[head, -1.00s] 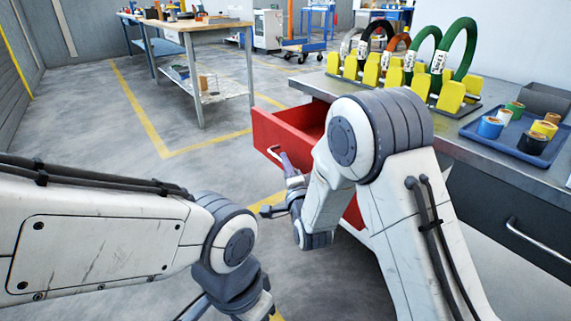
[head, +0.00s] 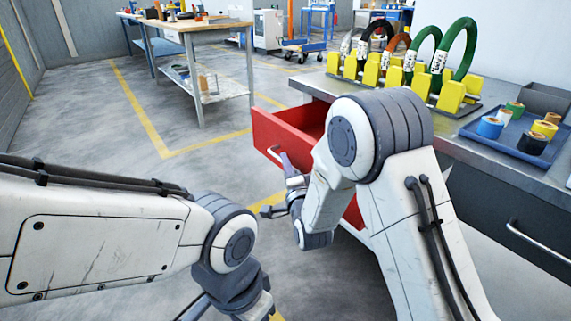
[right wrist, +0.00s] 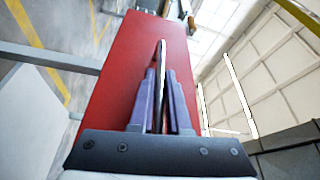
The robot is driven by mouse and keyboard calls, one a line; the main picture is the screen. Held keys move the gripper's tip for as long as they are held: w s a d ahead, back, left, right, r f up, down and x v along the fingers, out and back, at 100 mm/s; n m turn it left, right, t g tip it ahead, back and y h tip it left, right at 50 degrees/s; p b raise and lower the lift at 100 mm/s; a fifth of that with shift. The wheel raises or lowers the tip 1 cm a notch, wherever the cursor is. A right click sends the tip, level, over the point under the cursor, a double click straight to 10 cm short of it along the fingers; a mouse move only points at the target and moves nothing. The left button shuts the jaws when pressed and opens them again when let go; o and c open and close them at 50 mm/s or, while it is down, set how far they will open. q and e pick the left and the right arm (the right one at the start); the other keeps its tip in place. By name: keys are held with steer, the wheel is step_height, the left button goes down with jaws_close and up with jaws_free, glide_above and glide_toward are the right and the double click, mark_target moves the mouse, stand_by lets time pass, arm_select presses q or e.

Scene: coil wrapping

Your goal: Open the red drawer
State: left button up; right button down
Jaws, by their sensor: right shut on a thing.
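The red drawer (head: 281,133) stands pulled out from under the workbench, with its open inside partly showing in the head view. Its front (right wrist: 120,65) fills the middle of the right wrist view. My right gripper (head: 284,160) is at the drawer's front, shut on the metal handle (head: 273,152). In the right wrist view the handle (right wrist: 161,58) runs between the two fingers. My right arm hides part of the drawer. My left arm is at the lower left, apart from the drawer, and its fingertips are out of the picture.
The workbench (head: 450,130) carries several coils in yellow holders (head: 452,97) and a blue tray (head: 497,137) with tape rolls. A wooden-topped table (head: 196,27) stands at the back left. The floor left of the drawer is clear, with yellow lines.

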steer(key=s+a+b, duration=0.2)
steer(key=s+a, duration=0.6)
steer(key=a, duration=0.3)
steer(key=c, duration=0.9)
jaws_free()
steer(key=shift+d, duration=0.1)
